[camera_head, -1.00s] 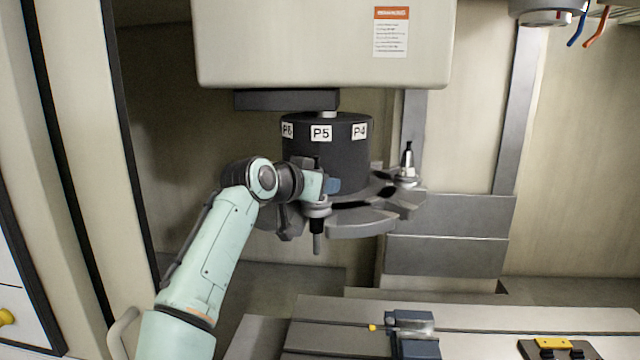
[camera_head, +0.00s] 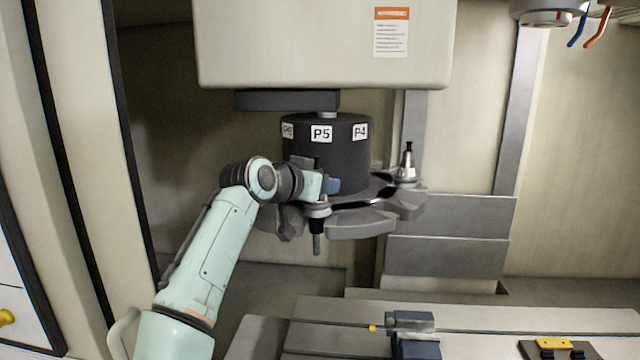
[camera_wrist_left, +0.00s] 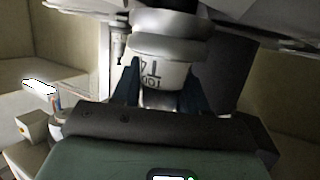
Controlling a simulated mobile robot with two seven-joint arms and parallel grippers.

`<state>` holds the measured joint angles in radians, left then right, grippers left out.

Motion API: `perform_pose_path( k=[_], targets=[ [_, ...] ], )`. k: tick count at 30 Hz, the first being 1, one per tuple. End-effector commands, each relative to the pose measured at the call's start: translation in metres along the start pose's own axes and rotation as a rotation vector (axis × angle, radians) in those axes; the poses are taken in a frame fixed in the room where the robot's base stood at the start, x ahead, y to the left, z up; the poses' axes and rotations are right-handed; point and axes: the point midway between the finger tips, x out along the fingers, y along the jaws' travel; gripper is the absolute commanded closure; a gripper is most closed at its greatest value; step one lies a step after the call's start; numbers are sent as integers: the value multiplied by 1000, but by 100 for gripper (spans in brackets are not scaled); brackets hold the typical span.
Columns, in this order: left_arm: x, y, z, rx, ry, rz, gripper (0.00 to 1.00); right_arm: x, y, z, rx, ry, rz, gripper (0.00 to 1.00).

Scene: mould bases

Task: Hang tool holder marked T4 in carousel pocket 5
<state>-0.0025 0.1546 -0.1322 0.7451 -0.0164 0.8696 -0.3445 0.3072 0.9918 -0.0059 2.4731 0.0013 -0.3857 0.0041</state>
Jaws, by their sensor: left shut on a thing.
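The tool holder marked T4 (camera_wrist_left: 160,72) is between the dark blue fingers of my left gripper (camera_wrist_left: 158,95) in the left wrist view. In the head view the holder (camera_head: 317,211) hangs upright with its tool pointing down, at the carousel's front edge under the P5 label (camera_head: 321,134). My left gripper (camera_head: 330,186) is shut on it from the left. The carousel (camera_head: 360,225) is a grey disc with pockets below a black drum. Whether the holder is seated in pocket 5 is hidden by the gripper. My right gripper is not in view.
Another tool holder (camera_head: 407,164) stands in a carousel pocket at the right, near the P4 label (camera_head: 360,131). The machine head (camera_head: 320,45) is above. Below is the machine table (camera_head: 470,316) with a vise (camera_head: 412,335) and a yellow-topped block (camera_head: 553,344).

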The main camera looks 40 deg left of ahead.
Motion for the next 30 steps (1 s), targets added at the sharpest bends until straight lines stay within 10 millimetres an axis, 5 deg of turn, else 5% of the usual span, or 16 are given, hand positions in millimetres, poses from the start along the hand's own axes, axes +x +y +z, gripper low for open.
perform_pose_path(
  k=[30],
  targets=[
    [-1, 0, 3, -1, 12, -1, 100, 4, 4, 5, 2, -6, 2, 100]
  ],
)
